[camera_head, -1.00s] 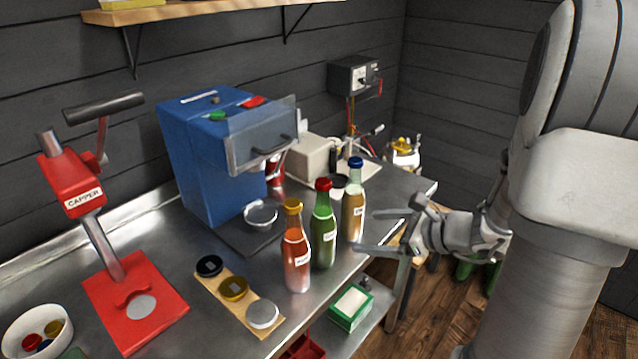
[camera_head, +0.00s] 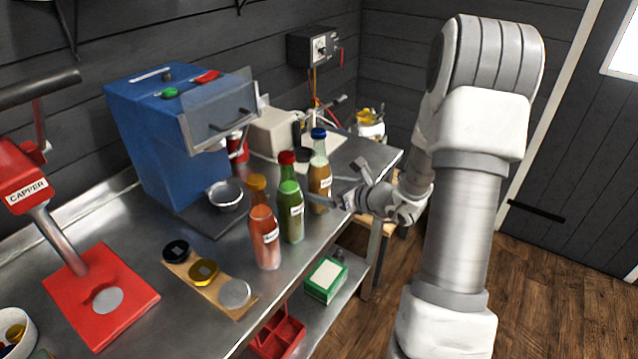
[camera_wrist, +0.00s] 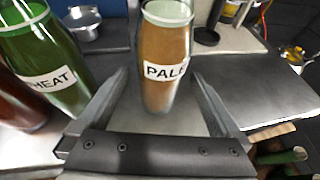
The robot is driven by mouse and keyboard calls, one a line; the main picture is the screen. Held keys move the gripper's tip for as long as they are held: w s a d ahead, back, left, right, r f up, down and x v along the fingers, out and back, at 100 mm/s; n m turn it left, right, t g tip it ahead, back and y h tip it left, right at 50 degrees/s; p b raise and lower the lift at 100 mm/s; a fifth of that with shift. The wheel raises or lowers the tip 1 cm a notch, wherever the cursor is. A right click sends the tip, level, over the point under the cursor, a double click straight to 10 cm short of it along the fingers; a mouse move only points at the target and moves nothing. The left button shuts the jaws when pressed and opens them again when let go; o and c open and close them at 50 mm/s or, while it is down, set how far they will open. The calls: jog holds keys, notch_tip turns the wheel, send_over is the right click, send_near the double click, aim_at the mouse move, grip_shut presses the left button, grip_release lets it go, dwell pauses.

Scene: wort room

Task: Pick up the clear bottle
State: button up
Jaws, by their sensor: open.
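The clear bottle (camera_head: 320,180) stands upright on the steel counter, with a blue cap and amber contents; its label reads PALE in the wrist view (camera_wrist: 166,50). My gripper (camera_head: 345,185) is open at its right side in the head view. In the wrist view the spread fingers (camera_wrist: 165,95) lie on either side of the lower part of the clear bottle, which stands ahead between them. I cannot tell whether either finger touches it. The bottle's top is cut off in the wrist view.
A green bottle with a red cap (camera_head: 290,205) stands close to the left, and an orange-capped bottle (camera_head: 264,235) beyond it. A blue machine (camera_head: 165,145) stands behind. The counter edge is near on the right, with a green box (camera_head: 326,280) on the shelf below.

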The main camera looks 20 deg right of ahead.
aim_at(311, 184)
jog(key=shift+x, duration=2.95)
jog(key=shift+r, duration=0.25)
grip_shut()
